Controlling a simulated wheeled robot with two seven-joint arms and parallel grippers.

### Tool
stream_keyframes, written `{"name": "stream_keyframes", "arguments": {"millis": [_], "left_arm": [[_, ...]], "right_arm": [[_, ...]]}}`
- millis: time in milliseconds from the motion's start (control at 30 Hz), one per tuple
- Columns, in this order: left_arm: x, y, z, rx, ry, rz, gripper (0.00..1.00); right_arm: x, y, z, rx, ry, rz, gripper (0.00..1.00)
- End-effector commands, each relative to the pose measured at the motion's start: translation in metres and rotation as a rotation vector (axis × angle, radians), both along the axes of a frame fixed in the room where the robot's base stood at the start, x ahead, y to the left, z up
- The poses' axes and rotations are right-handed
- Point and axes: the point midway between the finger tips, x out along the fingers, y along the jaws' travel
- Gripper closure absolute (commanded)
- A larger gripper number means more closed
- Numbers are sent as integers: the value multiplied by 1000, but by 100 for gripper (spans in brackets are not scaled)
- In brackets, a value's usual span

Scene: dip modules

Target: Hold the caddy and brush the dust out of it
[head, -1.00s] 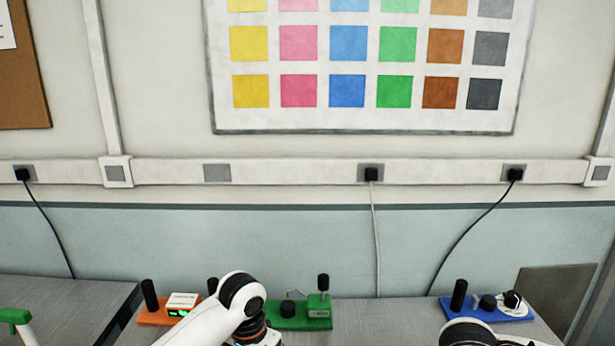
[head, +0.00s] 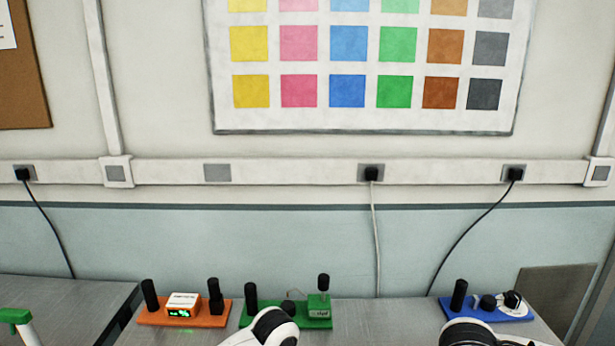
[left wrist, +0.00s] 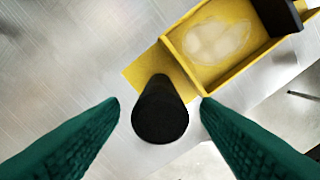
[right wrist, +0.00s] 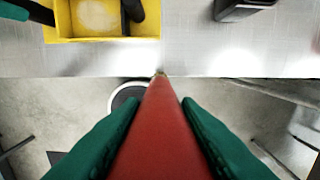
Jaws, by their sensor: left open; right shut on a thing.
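The yellow caddy (left wrist: 225,78) lies on the grey table in the left wrist view, with a pale dust patch (left wrist: 215,38) in its tray. A black upright handle (left wrist: 160,112) stands at its near end. My left gripper (left wrist: 160,103) is open, its green fingers on either side of that handle, apart from it. The caddy also shows at the top left of the right wrist view (right wrist: 100,40). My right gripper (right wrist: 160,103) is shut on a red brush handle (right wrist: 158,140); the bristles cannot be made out. The head view does not show the caddy.
In the head view, an orange module (head: 155,318), a green module (head: 318,323) and a blue module (head: 450,306) stand along the table's back. A dark object (right wrist: 240,8) stands right of the caddy. The table's front edge runs just below the caddy.

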Motion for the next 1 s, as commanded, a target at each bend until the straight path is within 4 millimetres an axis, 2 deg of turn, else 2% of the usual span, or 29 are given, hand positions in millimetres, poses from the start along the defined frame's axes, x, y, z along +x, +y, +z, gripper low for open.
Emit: {"name": "stream_keyframes", "arguments": {"millis": [100,233,667,1000], "left_arm": [[-1,0,-15,1,3,1,43],[0,0,-25,0,2,1,43],[0,0,-31,1,1,0,44],[0,0,-31,1,1,0,100]], "right_arm": [[0,0,0,0,0,0,93],[0,0,0,0,0,0,93],[0,0,0,0,0,0,93],[0,0,0,0,0,0,93]]}}
